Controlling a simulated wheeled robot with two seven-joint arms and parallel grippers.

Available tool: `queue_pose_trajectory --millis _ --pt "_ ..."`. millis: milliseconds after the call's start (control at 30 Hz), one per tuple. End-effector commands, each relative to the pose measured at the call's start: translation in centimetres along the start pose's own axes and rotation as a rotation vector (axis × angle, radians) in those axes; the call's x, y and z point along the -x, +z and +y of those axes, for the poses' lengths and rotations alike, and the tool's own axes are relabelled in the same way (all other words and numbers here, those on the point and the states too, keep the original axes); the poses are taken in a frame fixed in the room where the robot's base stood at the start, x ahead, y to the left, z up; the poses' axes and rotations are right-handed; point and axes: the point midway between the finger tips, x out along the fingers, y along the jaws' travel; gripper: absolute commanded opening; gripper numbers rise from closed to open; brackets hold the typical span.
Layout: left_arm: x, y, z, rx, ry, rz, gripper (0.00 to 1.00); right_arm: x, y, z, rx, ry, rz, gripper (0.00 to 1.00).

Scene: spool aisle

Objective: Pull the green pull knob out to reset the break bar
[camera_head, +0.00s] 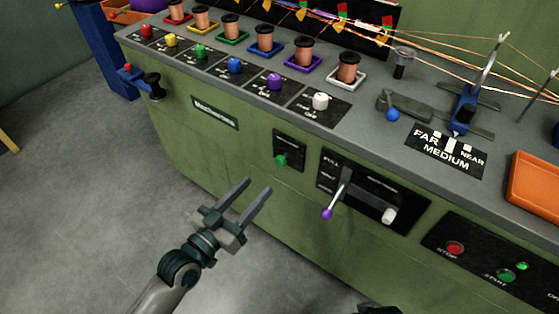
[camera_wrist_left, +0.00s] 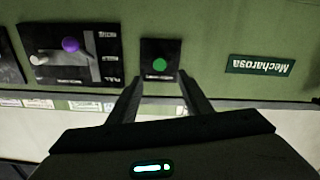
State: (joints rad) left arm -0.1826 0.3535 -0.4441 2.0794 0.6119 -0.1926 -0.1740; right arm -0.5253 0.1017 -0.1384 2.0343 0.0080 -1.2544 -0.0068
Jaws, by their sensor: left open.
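The green pull knob (camera_head: 281,160) sits on a small black plate (camera_head: 290,146) on the green front panel of the machine. It also shows in the left wrist view (camera_wrist_left: 159,65), just beyond and between my fingertips in the picture. My left gripper (camera_head: 258,188) is open and empty, in front of the panel, below and left of the knob in the head view. Its two fingers also show in the left wrist view (camera_wrist_left: 160,84), pointing toward the knob's plate. I see no contact with the knob. My right gripper cannot be made out in either view.
Right of the knob, a black panel carries a purple-tipped lever (camera_head: 327,213) and a white knob (camera_head: 388,215). A red stop button (camera_head: 454,248) and green start button (camera_head: 505,276) are lower right. Copper spools (camera_head: 305,52) line the worktop. The grey floor (camera_head: 80,215) at left is clear.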

Motion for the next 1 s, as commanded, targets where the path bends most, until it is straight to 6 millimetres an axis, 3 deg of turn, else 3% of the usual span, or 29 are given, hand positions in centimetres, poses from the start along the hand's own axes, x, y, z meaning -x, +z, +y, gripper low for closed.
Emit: queue_pose_trajectory --millis 500,700,1000 --pt "-9.2 -0.1 0.1 0.000 0.001 0.002 0.45 -1.1 0.3 -0.1 0.001 -0.002 -0.002 0.00" --pt "-11.1 0.0 0.0 0.000 0.000 0.000 0.45 -1.3 0.4 -0.1 0.001 -0.002 -0.005 0.00" --pt "-11.7 0.0 0.0 -0.001 0.000 0.000 0.45 -1.2 0.2 -0.1 0.001 -0.002 -0.002 0.00"
